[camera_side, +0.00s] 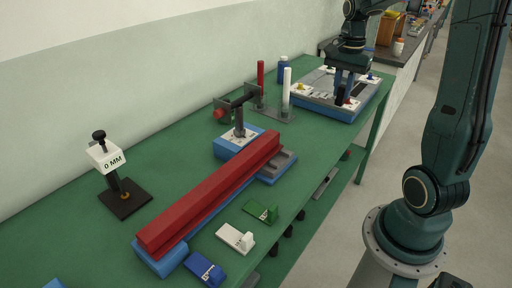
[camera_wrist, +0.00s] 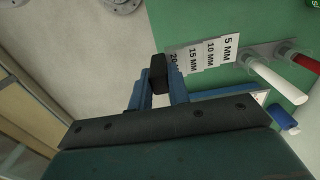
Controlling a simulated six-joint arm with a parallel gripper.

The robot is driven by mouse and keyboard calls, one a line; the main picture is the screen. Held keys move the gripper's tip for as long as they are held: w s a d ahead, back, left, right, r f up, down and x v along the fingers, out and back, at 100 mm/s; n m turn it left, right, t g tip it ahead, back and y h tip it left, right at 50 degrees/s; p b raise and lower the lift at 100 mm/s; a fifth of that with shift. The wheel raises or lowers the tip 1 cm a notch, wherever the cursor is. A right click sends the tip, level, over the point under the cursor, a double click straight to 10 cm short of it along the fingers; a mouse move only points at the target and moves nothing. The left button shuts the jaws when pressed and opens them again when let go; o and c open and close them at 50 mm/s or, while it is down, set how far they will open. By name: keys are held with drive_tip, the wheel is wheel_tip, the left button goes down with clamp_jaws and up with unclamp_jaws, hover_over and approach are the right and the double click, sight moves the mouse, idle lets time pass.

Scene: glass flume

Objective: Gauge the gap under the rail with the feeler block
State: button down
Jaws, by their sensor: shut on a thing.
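The red rail (camera_side: 205,195) lies lengthwise along the green bench on a blue base (camera_side: 160,258) in the side view; the gap under it is not clear to see. My gripper (camera_side: 343,98) is far back, over the blue-edged tray (camera_side: 372,95), well away from the rail. In the wrist view my gripper (camera_wrist: 158,88) has its blue fingers shut on a small black block (camera_wrist: 158,70), which I take to be the feeler block. Whether the block touches the tray cannot be told.
A red and a white post (camera_side: 287,88) stand between tray and rail. A clamp-like fixture (camera_side: 239,110) rises beside the rail. A 0 MM sign (camera_side: 106,156) stands left. Green, white and blue pieces (camera_side: 236,237) lie in front. The wrist view shows cards marked in MM (camera_wrist: 210,55).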

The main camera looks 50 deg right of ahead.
drive_tip(key=a+f, duration=0.9)
drive_tip(key=a, duration=0.5)
drive_tip(key=shift+s, duration=0.15)
drive_tip(key=shift+f, duration=0.15)
drive_tip(key=shift+f, duration=3.15)
drive_tip(key=shift+f, duration=0.1)
drive_tip(key=shift+w, duration=3.35)
